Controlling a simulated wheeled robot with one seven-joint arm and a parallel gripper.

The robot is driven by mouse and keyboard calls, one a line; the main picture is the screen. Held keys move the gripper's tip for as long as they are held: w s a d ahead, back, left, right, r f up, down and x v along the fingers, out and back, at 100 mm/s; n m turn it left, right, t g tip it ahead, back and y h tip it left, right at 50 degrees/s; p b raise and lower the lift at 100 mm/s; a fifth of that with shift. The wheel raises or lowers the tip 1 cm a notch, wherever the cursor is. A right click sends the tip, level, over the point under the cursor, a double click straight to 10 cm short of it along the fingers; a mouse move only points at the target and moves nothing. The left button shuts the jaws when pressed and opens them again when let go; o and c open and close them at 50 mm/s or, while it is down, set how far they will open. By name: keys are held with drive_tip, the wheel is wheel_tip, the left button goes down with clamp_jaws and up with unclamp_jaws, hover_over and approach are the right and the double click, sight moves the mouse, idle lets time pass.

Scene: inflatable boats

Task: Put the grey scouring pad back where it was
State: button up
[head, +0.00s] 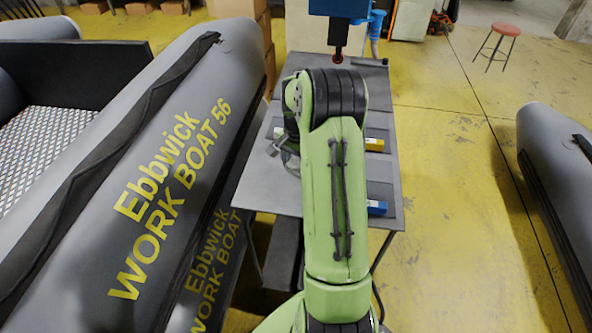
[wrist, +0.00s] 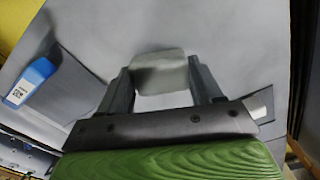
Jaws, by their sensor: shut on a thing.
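The grey scouring pad (wrist: 158,72) is a pale, rounded block between the fingers of my gripper (wrist: 163,82) in the wrist view. The fingers are shut on its two sides. Its far part sticks out past the fingertips over the grey tabletop. I cannot tell how high it is above the table. The grey table (head: 262,196) stands below the arm.
A blue bottle (wrist: 30,80) lies on a dark mat (wrist: 66,88) at left in the wrist view. In the head view, blue (head: 377,207) and yellow (head: 374,144) items lie on the table's right side. A grey boat (head: 130,190) stands close left; yellow floor lies right.

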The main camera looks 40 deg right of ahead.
sight(296, 165)
drive_tip(key=shift+s+f, duration=0.1)
drive_tip(key=shift+f, duration=1.25)
drive_tip(key=o, duration=0.9)
drive_tip(key=shift+o, duration=0.2)
wheel_tip(296, 165, up, 13)
drive_tip(key=p, duration=0.2)
drive_tip(key=s+a+r+n+t+h, duration=0.1)
drive_tip(key=a+r+n, duration=0.1)
drive_tip(key=a+r, duration=0.25)
drive_tip(key=s+a+r+n, duration=0.2)
drive_tip(key=a+r+n, duration=0.15)
drive_tip(key=a, duration=0.25)
drive_tip(key=s+a+r+n+t, duration=0.1)
drive_tip(key=s+a+n+t, duration=0.1)
drive_tip(key=s+a+n, duration=0.2)
drive_tip(key=s+a+r+n+t+y, duration=0.1)
drive_tip(key=s+a+n, duration=0.4)
drive_tip(key=s+a, duration=0.6)
drive_tip(key=shift+s+a+r+t, duration=0.3)
drive_tip(key=shift+s+t, duration=0.5)
drive_tip(key=shift+s, duration=0.2)
